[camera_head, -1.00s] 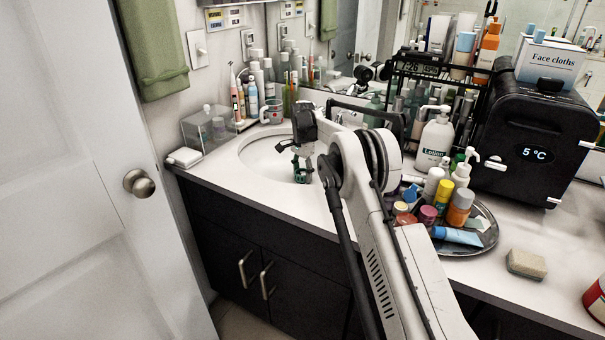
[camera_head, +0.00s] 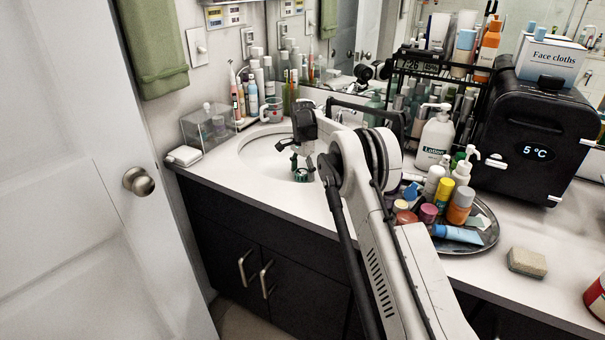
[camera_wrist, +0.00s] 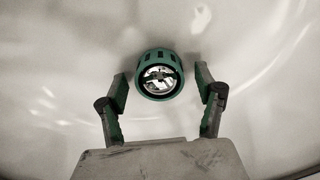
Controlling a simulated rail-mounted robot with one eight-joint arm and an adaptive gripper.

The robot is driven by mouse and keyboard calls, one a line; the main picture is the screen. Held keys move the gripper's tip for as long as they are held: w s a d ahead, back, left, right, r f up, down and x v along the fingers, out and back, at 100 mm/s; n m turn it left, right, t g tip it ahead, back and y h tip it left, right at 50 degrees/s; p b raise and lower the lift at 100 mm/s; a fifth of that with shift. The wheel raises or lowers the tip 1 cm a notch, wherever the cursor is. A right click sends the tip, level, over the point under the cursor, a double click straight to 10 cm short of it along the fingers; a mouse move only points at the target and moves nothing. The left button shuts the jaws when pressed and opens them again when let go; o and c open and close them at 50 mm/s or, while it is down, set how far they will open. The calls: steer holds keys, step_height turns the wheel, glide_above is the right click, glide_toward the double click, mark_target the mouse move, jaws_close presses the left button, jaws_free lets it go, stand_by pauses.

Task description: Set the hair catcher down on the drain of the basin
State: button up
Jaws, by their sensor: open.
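The hair catcher is a small green slotted ring (camera_wrist: 160,91). In the wrist view it sits upright in the white basin (camera_wrist: 60,50). Shiny metal shows through its open middle, but I cannot tell whether that is the drain or the catcher's own inside. The drain's edge is hidden. My gripper (camera_wrist: 161,82) is open, with one finger on each side of the catcher and a visible gap to both. In the head view my gripper (camera_head: 302,165) points down into the basin (camera_head: 256,158), with the green catcher (camera_head: 301,176) low between its fingers.
A faucet (camera_head: 350,108) stands behind the basin. Bottles (camera_head: 255,88) and a clear box (camera_head: 208,128) are at its back left. A lotion bottle (camera_head: 436,138) and a tray of bottles (camera_head: 484,240) stand to the right. The counter's front left is clear.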

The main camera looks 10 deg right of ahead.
step_height(320, 180, up, 12)
steer(key=shift+f, duration=0.2)
stand_by(0.4)
steer(key=s+r+n+t, duration=0.3)
steer(key=s+r+n, duration=0.2)
steer(key=s+r, duration=1.5)
steer(key=s+r+n+t+p, duration=0.2)
steer(key=s+n, duration=0.2)
steer(key=s, duration=1.9)
steer(key=s+f+n+t, duration=0.2)
steer(key=s+f, duration=0.7)
steer(key=s, duration=0.5)
steer(key=shift+s+f+n, duration=0.15)
steer(key=shift+s+n, duration=0.1)
steer(key=shift+n, duration=0.25)
